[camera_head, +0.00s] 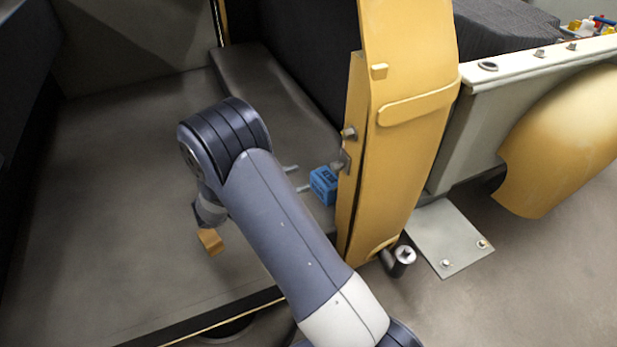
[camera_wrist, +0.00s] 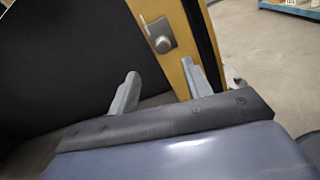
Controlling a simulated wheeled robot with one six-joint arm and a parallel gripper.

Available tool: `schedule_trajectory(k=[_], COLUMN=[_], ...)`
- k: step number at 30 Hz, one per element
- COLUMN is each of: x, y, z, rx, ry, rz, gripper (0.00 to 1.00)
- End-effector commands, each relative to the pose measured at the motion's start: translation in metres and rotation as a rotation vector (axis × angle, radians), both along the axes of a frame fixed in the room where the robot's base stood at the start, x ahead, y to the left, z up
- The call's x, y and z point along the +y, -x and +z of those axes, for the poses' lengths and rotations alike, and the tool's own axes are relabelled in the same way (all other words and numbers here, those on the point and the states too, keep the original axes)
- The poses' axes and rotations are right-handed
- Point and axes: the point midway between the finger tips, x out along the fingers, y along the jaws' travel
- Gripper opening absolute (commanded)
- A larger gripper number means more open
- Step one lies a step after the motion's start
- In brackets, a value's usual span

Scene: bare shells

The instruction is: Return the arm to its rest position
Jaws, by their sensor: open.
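My arm reaches up from the bottom middle of the head view and bends at its elbow. My gripper (camera_head: 297,178) is mostly hidden behind the arm; two thin grey fingertips show to its right, pointing toward a small blue block (camera_head: 324,185). The fingers are apart in the wrist view (camera_wrist: 160,69), with nothing between them. The blue block lies on the grey floor panel beside the yellow door and is not visible in the wrist view. The arm is stretched out over the floor of the shell.
A yellow door panel (camera_head: 408,120) stands close right of the gripper; its latch (camera_wrist: 158,36) shows ahead in the wrist view. An orange block (camera_head: 210,240) shows left of the arm. A grey step plate (camera_head: 445,235) and a curved yellow panel (camera_head: 560,140) are to the right.

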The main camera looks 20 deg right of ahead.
Motion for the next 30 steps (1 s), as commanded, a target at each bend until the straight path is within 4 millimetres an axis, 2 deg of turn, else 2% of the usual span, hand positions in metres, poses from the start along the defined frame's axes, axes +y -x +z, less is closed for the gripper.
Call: schedule_trajectory(k=[6,16,20,30], x=[0.007,0.0,-0.017,-0.082], y=[0.001,0.0,0.0,-0.005], z=[0.0,0.001,0.002,0.003], rx=[0.0,0.001,0.002,0.003], ry=[-0.001,0.0,0.001,0.001], rz=[-0.001,-0.002,-0.004,-0.007], gripper=[0.47,0.47,0.47,0.47])
